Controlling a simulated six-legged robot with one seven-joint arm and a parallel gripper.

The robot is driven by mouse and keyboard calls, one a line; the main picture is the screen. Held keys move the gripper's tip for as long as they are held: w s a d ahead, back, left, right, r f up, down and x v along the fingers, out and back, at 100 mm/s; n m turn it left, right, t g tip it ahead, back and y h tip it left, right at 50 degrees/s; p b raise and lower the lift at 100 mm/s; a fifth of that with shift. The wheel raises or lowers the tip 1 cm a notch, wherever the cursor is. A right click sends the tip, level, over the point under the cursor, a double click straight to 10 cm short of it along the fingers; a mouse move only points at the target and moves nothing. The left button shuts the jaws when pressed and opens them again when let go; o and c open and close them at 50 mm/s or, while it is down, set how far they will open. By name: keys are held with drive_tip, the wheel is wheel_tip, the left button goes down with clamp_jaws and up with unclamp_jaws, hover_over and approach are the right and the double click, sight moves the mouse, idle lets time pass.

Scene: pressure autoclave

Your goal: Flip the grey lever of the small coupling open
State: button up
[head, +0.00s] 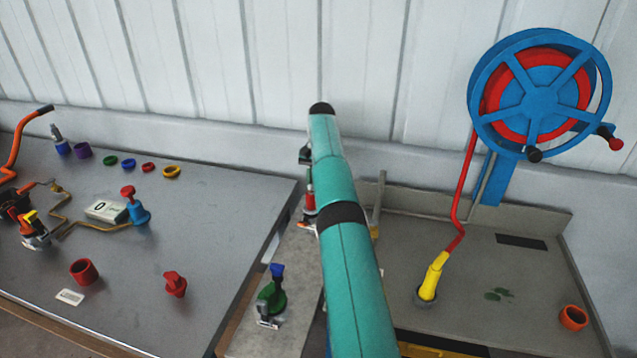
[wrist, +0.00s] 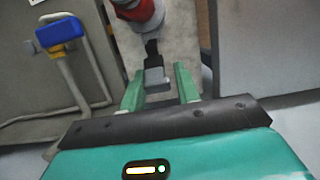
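In the wrist view the grey lever (wrist: 155,78) hangs below a red and grey coupling (wrist: 138,14), joined by a dark stem. My gripper (wrist: 158,90) is open, with its two green fingers on either side of the lever's flat end. A narrow gap shows between the lever and each finger. The coupling is cut off by the top of the picture. In the head view a red coupling (head: 310,201) shows just left of my arm, partly hidden. My gripper is hidden there behind my arm.
In the wrist view a blue-capped grey pipe handle (wrist: 59,32) stands to the left. In the head view a green coupling with a blue top (head: 271,296) stands nearer on the narrow bench. A blue reel (head: 537,101) stands over the right bench. The left table (head: 215,215) holds several fittings.

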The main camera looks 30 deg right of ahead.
drive_tip(key=shift+o, duration=1)
drive_tip(key=shift+f, duration=0.15)
drive_tip(key=shift+d, duration=0.2)
drive_tip(key=shift+s, duration=0.1)
